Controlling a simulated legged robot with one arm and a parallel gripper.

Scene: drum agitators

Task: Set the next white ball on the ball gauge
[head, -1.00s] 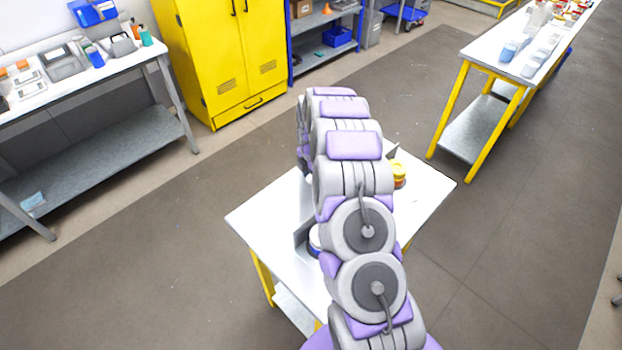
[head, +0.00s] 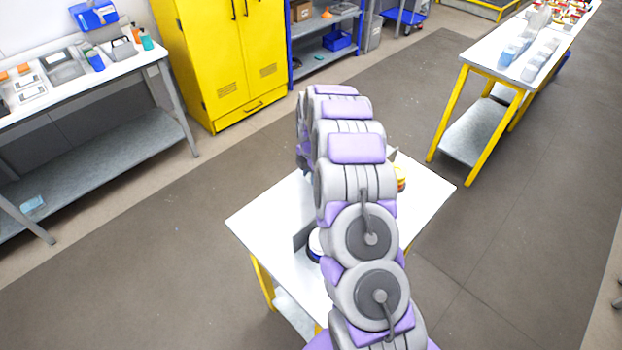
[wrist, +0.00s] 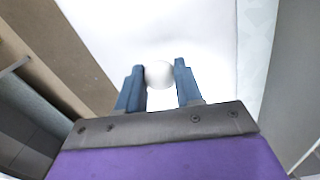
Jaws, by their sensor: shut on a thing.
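A white ball (wrist: 159,75) sits between the two blue fingers of my gripper (wrist: 159,67) in the wrist view. The fingers are shut on it near their tips. Behind the ball is a bright white surface. I cannot make out the ball gauge for certain in either view.
A white-topped table (head: 262,222) with yellow legs stands under my arm. On it show a dark upright plate (head: 300,235), a round white-and-blue item (head: 315,245) and a yellow item (head: 401,178), all partly hidden. The floor (head: 170,270) to the left is clear.

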